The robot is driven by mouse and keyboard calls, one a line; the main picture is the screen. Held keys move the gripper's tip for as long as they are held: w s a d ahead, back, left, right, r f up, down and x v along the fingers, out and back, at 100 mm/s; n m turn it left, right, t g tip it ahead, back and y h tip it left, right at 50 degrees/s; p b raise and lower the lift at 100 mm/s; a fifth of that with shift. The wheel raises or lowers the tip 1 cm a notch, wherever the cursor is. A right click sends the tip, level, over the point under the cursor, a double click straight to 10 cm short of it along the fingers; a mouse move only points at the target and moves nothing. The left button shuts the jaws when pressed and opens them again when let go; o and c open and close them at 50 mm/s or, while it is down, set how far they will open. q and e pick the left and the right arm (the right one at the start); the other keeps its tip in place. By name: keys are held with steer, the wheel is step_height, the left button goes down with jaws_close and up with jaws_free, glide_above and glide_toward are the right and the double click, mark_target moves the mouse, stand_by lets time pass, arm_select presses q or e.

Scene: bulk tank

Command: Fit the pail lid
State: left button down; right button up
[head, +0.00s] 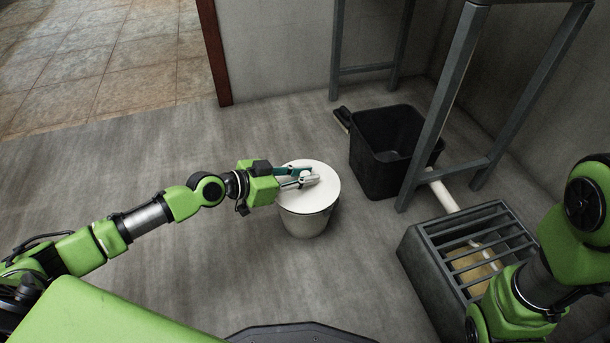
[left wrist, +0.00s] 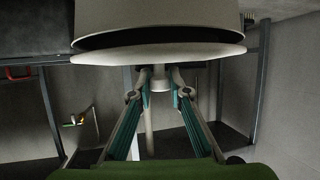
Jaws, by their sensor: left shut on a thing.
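The white round lid (head: 322,190) is over the mouth of the pale pail (head: 307,222), which stands upright on the floor. My left gripper (head: 310,179) reaches in from the left and is shut on the knob in the middle of the lid. In the left wrist view, which looks upside down, the fingers (left wrist: 160,75) pinch the knob (left wrist: 160,84) of the lid (left wrist: 160,54). A dark band shows between the lid and the pail (left wrist: 160,15), so the lid appears slightly off the rim. My right gripper is out of view.
A black bin (head: 378,165) stands right of the pail, beside a grey metal stand (head: 440,105). A floor box with a barred top (head: 470,245) is at the lower right, near my right arm. The floor left of the pail is clear.

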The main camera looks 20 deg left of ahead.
arm_select(q)
steer(key=shift+f, duration=0.15)
steer(key=c, duration=1.8)
jaws_free()
steer(key=shift+v, duration=6)
steer(key=shift+a, duration=0.1)
